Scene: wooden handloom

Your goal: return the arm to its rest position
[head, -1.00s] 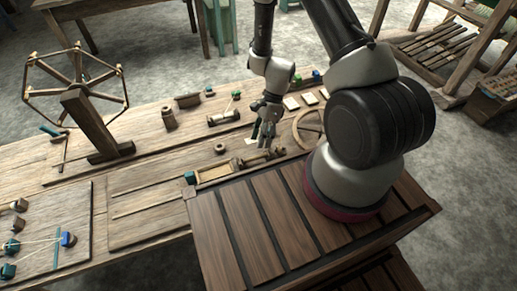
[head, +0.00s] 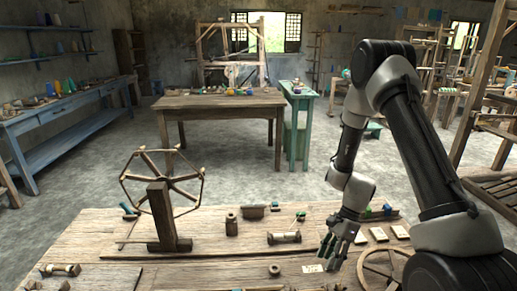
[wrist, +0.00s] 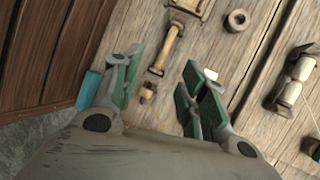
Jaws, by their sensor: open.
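My gripper (head: 331,258) hangs fingers-down over the front right of the wooden worktable (head: 210,262), at the end of my bent arm. In the wrist view my gripper (wrist: 164,64) has its green-padded fingers spread apart, with bare wood and small parts showing between them. A turned wooden rod (wrist: 168,48) lies on the table beyond the fingertips. A small wooden piece (wrist: 148,92) shows between the fingers. Nothing is held.
A winding wheel (head: 160,205) stands on the table's left. A spool (head: 284,238), a wooden wheel (head: 382,268) and a wooden ring (head: 274,270) lie around my gripper. Another table (head: 220,101) and a green stool (head: 298,120) stand behind, across open floor.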

